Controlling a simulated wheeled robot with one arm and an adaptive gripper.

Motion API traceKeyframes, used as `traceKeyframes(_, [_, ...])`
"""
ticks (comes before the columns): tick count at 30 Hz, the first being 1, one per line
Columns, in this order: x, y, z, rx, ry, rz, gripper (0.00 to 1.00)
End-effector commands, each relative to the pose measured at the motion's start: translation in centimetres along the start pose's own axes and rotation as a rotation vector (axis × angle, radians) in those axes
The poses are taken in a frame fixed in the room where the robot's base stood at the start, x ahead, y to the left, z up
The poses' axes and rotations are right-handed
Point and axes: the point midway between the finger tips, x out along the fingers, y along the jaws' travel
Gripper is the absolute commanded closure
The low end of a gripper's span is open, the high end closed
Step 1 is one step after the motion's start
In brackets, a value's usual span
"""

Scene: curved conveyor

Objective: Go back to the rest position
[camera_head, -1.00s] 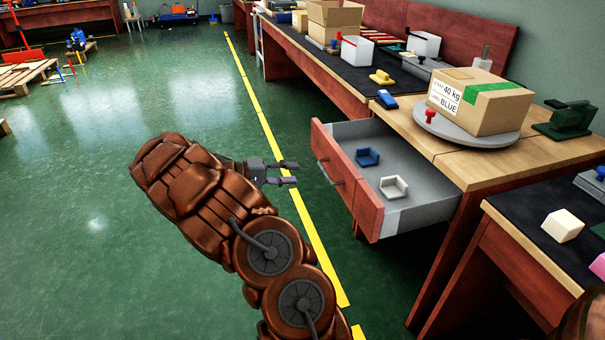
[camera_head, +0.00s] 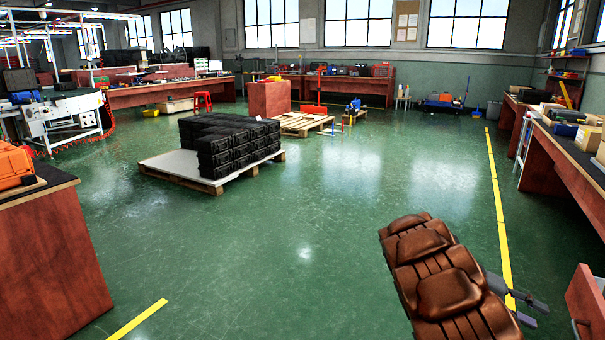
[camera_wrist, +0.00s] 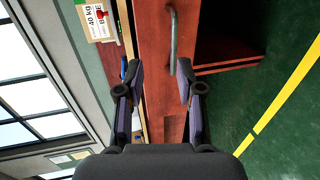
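My gripper (camera_head: 537,314) is at the lower right of the head view, beside my brown arm, over the floor near the yellow line. In the wrist view my gripper (camera_wrist: 158,75) has its two fingers apart with nothing held between them. Beyond the fingers is a red drawer front with a metal handle (camera_wrist: 173,42); the gripper looks apart from it.
A cardboard box (camera_wrist: 97,20) with a label shows in the wrist view. In the head view a pallet (camera_head: 170,172) with black crates stands on the green floor. Benches line the right, and a red cabinet (camera_head: 55,265) stands at left. The floor between is free.

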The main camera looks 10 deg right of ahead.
Motion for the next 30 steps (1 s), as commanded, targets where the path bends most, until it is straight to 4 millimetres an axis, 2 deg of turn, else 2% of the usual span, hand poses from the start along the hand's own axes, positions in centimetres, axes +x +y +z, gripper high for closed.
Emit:
traceKeyframes(1, [-0.8,2.4,1.0,0.0,-0.007,-0.021,0.63])
traceKeyframes(3, [-1.6,4.3,2.5,-0.009,-0.02,-0.058,0.63])
traceKeyframes(10, [-4.2,9.3,7.7,-0.047,-0.043,-0.198,0.63])
traceKeyframes(18, [-7.5,13.5,14.0,-0.115,-0.04,-0.388,0.63])
traceKeyframes(30, [-13.4,17.7,23.5,-0.259,0.036,-0.696,0.63])
